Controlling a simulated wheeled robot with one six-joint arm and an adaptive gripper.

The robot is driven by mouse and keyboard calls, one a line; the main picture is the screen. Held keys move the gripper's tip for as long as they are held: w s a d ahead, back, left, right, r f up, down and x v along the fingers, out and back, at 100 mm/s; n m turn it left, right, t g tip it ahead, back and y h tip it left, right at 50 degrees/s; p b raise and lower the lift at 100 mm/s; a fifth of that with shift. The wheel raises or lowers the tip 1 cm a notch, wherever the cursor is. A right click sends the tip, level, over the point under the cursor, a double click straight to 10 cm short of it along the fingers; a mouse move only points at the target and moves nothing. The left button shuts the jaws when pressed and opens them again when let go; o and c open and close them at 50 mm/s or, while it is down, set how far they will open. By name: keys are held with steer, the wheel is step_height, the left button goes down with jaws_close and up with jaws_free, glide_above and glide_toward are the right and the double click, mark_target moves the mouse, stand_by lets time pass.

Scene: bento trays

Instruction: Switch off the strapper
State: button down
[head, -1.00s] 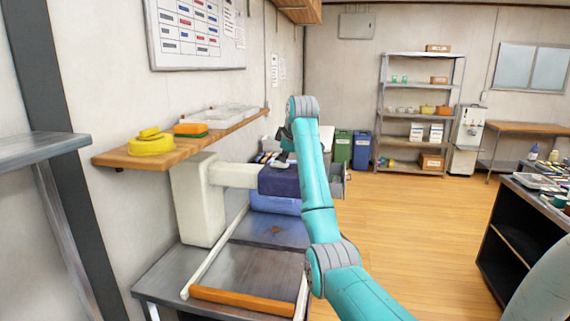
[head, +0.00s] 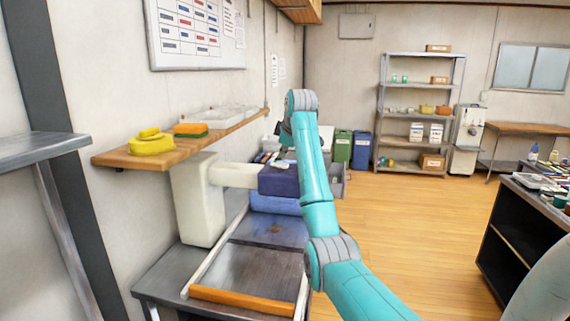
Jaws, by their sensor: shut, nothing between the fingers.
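A white machine (head: 197,200) with a column and a sideways arm stands on a metal table against the left wall. Its dark blue head (head: 278,181) sits above a blue block (head: 272,203). A pale frame with an orange front bar (head: 242,301) lies in front of it. I cannot tell for certain that this machine is the strapper, and I make out no switch. My gripper (head: 283,137) is small and partly hidden by my teal wrist. It is shut and empty, above and beyond the blue head in the picture.
A wooden wall shelf (head: 150,160) holds yellow and orange-green sponges and clear trays, above the machine. A metal shelving rack (head: 421,119), green and blue bins (head: 361,150) and a white dispenser (head: 467,138) stand at the back. A dark counter is at right. The wooden floor between is clear.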

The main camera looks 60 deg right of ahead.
mark_target(280, 164)
steer(key=shift+r, duration=0.15)
steer(key=shift+w+a+r, duration=0.1)
steer(key=shift+w+r, duration=0.15)
steer(key=shift+r, duration=0.9)
steer(key=shift+w+a+r, duration=0.1)
steer(key=shift+w+r, duration=0.1)
steer(key=shift+r, duration=0.95)
